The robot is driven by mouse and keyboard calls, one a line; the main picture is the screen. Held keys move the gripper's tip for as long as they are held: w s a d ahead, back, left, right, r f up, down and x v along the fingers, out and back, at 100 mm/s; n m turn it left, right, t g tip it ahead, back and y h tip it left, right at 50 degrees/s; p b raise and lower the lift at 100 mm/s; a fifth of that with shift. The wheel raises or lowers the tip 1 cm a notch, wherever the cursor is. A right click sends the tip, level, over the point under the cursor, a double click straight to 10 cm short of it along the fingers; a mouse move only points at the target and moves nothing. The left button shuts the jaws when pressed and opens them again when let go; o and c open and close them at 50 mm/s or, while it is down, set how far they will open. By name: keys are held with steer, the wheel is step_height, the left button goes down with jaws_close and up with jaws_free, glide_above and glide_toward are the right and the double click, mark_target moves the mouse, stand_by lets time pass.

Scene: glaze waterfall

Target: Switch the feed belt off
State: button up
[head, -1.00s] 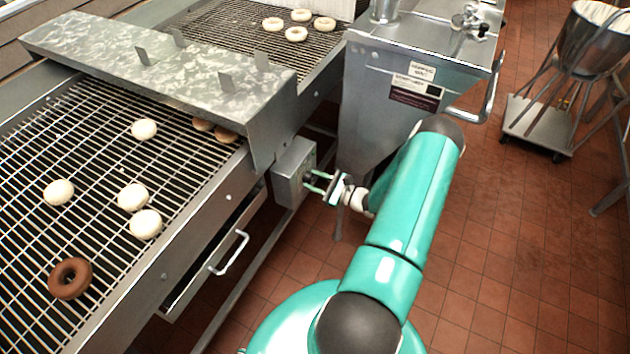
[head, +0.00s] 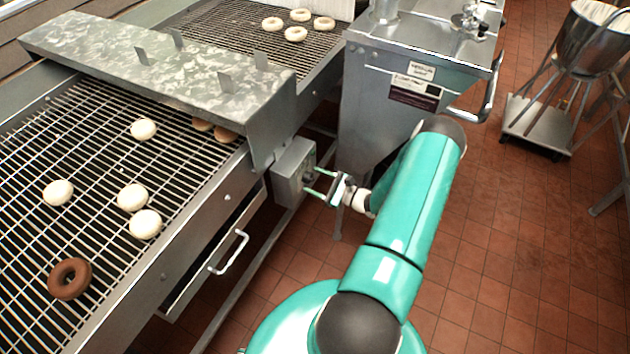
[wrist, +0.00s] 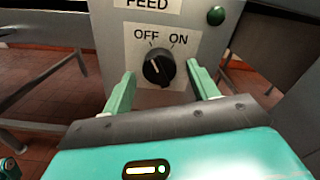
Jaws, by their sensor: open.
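The grey control box (head: 291,172) is mounted on the side of the conveyor, just below the metal hood. In the wrist view its FEED panel (wrist: 110,40) carries a black rotary knob (wrist: 157,69) under the words OFF and ON. A white mark shows near the knob's top; I cannot tell surely which word it points to. A green round lamp or button (wrist: 216,16) sits at the panel's upper right and looks dark. My gripper (head: 312,186) is open in front of the panel. In the wrist view its pale green fingers (wrist: 161,84) stand either side of the knob, apart from it.
A wire conveyor (head: 90,160) with several pale rings and a brown ring (head: 69,279) lies at left. A drawer with a handle (head: 230,252) is below it. A steel hopper (head: 385,100) stands close behind my gripper. The tiled floor (head: 510,260) at right is open.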

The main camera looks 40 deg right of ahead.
steer(key=v, duration=1.3)
steer(key=shift+r, duration=0.15)
steer(key=w+a+r+n+g+y, duration=0.2)
steer(key=w+a+r+n+g, duration=0.2)
steer(key=a+r+n+g, duration=0.55)
steer(key=w+a+r+n+g+y, duration=0.1)
steer(key=w+a+r+n+g, duration=0.4)
steer(key=a+r, duration=0.7)
steer(key=s+a+r+n+t+h, duration=0.1)
steer(key=s+a+r+n+h, duration=0.3)
steer(key=r, duration=0.6)
steer(key=s+a+r+n+t+h, duration=0.2)
steer(key=s+a+r+n+h, duration=0.3)
steer(key=s+a+r+n, duration=0.3)
step_height(320, 180, up, 4)
steer(key=shift+s+a+f+n, duration=0.25)
steer(key=shift+a+n, duration=0.6)
steer(key=shift+a, duration=0.4)
